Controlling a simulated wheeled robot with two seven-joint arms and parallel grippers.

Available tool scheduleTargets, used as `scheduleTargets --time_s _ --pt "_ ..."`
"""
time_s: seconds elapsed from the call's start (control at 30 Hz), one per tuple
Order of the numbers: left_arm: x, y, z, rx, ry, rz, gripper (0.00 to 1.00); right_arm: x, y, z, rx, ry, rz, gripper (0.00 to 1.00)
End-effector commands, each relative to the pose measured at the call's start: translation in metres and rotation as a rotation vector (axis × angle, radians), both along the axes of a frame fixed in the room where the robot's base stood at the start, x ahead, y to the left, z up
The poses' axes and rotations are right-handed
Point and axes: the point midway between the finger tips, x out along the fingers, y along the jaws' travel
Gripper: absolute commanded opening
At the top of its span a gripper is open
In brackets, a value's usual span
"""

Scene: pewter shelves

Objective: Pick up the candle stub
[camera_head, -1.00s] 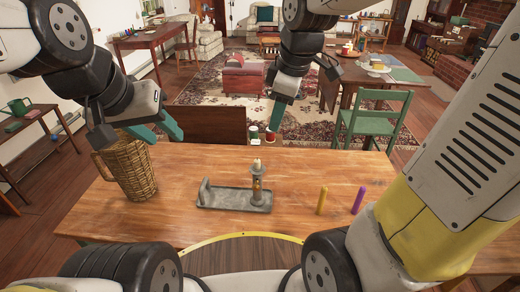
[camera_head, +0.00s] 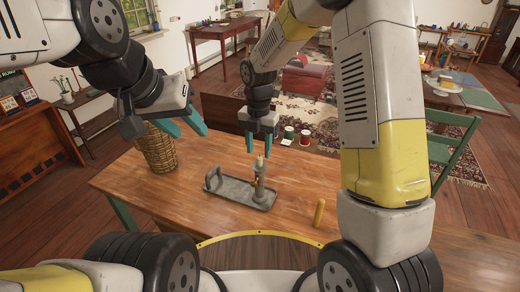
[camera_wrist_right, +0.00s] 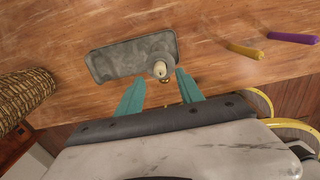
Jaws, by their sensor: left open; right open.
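The pale candle stub (camera_head: 260,160) stands upright in a grey candlestick (camera_head: 259,188) on a grey tray (camera_head: 226,192) on the wooden table. In the right wrist view the stub (camera_wrist_right: 160,68) is seen from above, in line with the gap between the fingers. My right gripper (camera_head: 260,149) is open and empty, with its teal fingers pointing down just above or behind the stub; exact clearance is unclear. It also shows in the wrist view (camera_wrist_right: 160,76). My left gripper (camera_head: 188,128) is open and empty, above the wicker basket's right side, away from the stub.
The wicker basket (camera_head: 157,150) stands at the table's left. A yellow stick (camera_head: 319,213) lies or stands to the right; a purple stick (camera_wrist_right: 293,38) shows only in the wrist view. Table (camera_head: 180,205) is clear at front left.

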Motion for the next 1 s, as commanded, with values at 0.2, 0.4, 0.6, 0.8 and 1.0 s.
scheduleTargets --time_s 0.2,0.4,0.6,0.8,1.0 --pt "0.000 0.000 0.000 0.000 0.000 0.000 0.41 0.000 -0.001 -0.034 -0.002 0.003 0.001 0.44" --pt "0.000 0.000 0.000 0.000 0.000 0.000 0.41 0.000 -0.001 -0.043 0.000 0.000 -0.002 0.44" --pt "0.000 0.000 0.000 0.000 0.000 0.000 0.41 0.000 -0.001 -0.042 0.000 0.000 -0.002 0.32" --pt "0.000 0.000 0.000 0.000 0.000 0.000 0.41 0.000 -0.001 -0.042 0.000 0.000 -0.002 0.00" --pt "0.000 0.000 0.000 0.000 0.000 0.000 0.41 0.000 -0.001 -0.042 0.000 0.000 -0.002 0.00"
